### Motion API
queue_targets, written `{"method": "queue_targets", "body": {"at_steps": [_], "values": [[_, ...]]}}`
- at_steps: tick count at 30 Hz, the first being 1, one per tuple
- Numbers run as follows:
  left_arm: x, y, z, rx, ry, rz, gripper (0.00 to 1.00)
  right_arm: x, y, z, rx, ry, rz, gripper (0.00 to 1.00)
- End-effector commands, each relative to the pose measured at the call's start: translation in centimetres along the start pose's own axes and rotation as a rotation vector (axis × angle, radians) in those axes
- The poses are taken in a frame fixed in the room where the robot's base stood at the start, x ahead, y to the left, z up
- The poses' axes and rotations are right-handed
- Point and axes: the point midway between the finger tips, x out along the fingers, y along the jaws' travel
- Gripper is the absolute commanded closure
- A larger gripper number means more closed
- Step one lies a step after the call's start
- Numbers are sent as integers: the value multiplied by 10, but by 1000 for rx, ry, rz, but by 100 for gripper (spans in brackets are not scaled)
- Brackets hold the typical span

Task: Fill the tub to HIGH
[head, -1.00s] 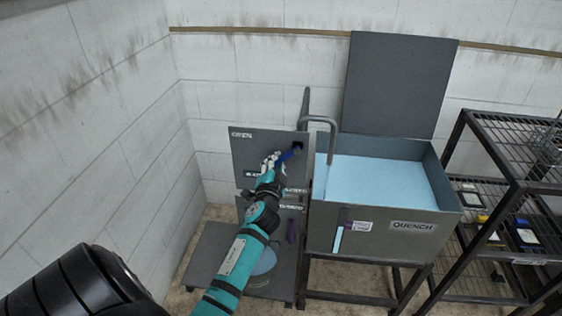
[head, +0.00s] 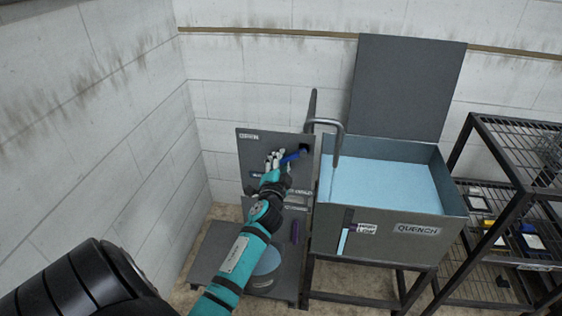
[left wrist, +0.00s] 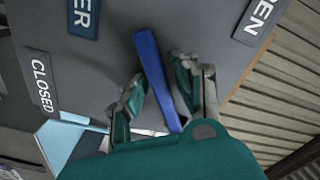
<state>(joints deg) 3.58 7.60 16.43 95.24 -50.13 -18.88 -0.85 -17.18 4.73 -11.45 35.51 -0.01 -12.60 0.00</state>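The grey tub marked QUENCH (head: 390,238) stands on a dark frame at centre right, holding pale blue liquid (head: 380,187). On its front is an upright gauge (head: 343,240), pale blue below and dark above, beside a small tag (head: 367,229). A grey valve panel (head: 255,150) stands left of it, with a blue lever handle (head: 292,157). My left gripper (head: 277,160) is at this handle. In the left wrist view the blue handle (left wrist: 152,70) lies between the open fingers (left wrist: 160,88), with a gap at the left finger. OPEN and CLOSED labels flank it. My right gripper is not in view.
A curved grey spout (head: 338,130) hangs over the tub, and a raised grey lid (head: 405,85) stands behind it. A black wire rack (head: 510,185) stands at right. Block walls close the left and back.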

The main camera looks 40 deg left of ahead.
Motion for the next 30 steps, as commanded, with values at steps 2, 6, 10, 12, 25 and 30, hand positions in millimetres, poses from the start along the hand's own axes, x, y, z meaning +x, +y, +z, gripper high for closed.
{"method": "queue_targets", "body": {"at_steps": [2, 6, 10, 12, 25, 30], "values": [[0, 0, 0, -1, -1, 0, 62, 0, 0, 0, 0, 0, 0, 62], [0, 0, 0, -1, -1, 0, 62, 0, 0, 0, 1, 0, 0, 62], [-2, 1, 1, -1, -2, 1, 62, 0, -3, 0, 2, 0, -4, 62], [-6, 1, 1, -1, -2, 2, 62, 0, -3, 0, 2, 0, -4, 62], [-90, 1, 1, -3, -3, 3, 62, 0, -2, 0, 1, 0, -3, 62], [-112, 1, 1, -2, -2, 2, 62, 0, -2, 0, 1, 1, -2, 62]]}}
